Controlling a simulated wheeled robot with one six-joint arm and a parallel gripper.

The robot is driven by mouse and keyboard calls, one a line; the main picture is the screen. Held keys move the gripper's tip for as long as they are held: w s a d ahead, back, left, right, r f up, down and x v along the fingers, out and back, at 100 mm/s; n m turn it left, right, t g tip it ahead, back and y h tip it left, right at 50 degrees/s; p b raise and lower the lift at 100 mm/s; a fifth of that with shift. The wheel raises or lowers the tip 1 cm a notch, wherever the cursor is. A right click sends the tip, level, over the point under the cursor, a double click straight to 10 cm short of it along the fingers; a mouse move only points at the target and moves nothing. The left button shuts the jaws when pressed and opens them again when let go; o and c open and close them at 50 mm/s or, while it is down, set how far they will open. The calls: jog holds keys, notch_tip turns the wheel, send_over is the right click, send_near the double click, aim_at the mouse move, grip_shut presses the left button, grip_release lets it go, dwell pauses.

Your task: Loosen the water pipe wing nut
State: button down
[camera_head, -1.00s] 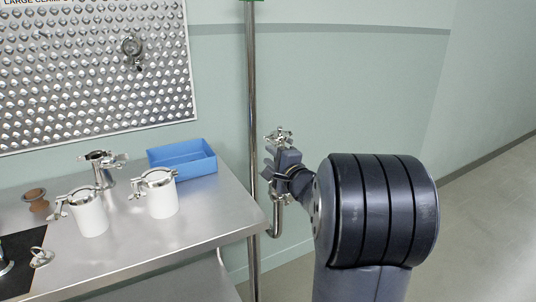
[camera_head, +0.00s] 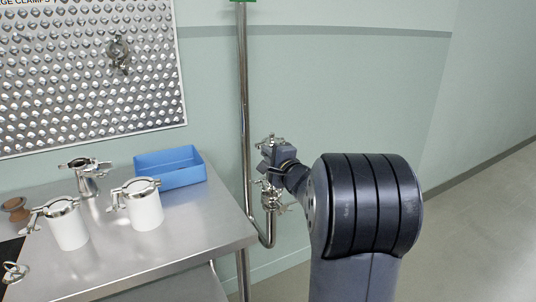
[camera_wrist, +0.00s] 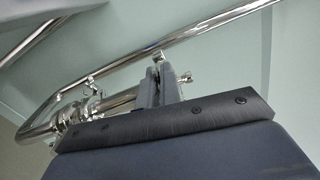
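The steel water pipe (camera_head: 243,120) runs upright by the wall and bends into a short branch at the bottom. A clamp fitting (camera_head: 271,196) with small projecting hardware sits on this branch, and it also shows in the wrist view (camera_wrist: 88,104). My gripper (camera_head: 268,150) is above this clamp, at the top end of the branch. In the wrist view the dark fingers (camera_wrist: 158,86) stand close together, with small shiny metal ends showing beyond and beside them. Whether they grip this metal is hidden. I cannot tell for certain which piece is the wing nut.
A steel table (camera_head: 185,245) stands left of the pipe. It holds a blue bin (camera_head: 170,176), two white clamped jars (camera_head: 143,208) and a small clamped steel fitting (camera_head: 88,180). Open floor lies to the right.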

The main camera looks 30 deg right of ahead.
jog(key=shift+r+n+p, duration=0.1)
jog(key=shift+n+p, duration=0.2)
